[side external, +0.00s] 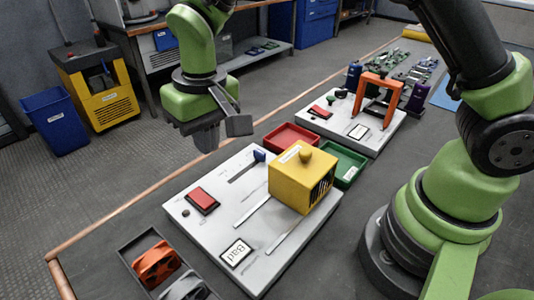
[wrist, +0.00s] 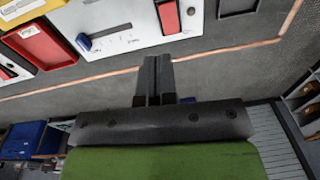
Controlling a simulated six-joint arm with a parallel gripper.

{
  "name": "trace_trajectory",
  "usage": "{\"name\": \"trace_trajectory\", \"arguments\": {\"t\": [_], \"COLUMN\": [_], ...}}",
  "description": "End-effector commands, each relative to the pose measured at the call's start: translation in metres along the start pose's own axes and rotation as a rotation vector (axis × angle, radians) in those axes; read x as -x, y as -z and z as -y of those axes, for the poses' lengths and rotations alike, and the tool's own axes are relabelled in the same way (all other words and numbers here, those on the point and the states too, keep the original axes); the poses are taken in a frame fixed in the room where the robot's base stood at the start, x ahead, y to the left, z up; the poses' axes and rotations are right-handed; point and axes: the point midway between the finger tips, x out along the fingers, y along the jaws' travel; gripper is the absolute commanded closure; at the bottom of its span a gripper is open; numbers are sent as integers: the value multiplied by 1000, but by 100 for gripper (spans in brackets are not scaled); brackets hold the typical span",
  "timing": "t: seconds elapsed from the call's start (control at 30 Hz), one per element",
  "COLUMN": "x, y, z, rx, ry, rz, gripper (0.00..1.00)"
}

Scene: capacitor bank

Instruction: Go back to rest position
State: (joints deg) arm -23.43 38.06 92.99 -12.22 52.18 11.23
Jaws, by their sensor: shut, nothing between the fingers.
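My gripper (side external: 206,136) hangs in the air above the far edge of the table in the side view, behind the white board. It is shut and holds nothing. In the wrist view my gripper (wrist: 157,62) shows with its two dark fingers together, over the copper-coloured table edge. The near white board (side external: 172,190) carries a yellow box (side external: 287,182) with a knob on top, a red block (side external: 202,201), a blue slider handle (side external: 259,155) and a display reading "Bad" (side external: 237,252).
Red (side external: 285,134) and green (side external: 351,165) trays stand beside the yellow box. A second white board (side external: 385,133) holds an orange frame (side external: 374,101). A dark tray (side external: 130,242) with orange and grey parts lies at the near left. Open air surrounds my gripper.

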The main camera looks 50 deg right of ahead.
Motion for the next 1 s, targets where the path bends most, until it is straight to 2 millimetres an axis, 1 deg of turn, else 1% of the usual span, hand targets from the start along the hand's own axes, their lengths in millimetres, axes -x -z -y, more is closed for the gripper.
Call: {"name": "trace_trajectory", "arguments": {"t": [0.03,0.07,0.1,0.2,0.3,0.43,0.53,0.6,0.7,0.83,1.0], "x": [24,37,54,90,121,151,165,170,172,171,169], "y": [-2,-4,-8,-24,-45,-78,-106,-125,-146,-163,-170], "z": [-10,-15,-23,-44,-63,-85,-98,-106,-113,-117,-119], "rx": [-25,-37,-55,-97,-138,-187,-222,-243,-266,-285,-292], "ry": [23,36,52,91,127,168,195,210,225,238,241], "rz": [-34,-52,-77,-138,-204,-294,-364,-410,-466,-513,-533], "gripper": [100,100,100,100,100,100,100,100,100,100,100]}}
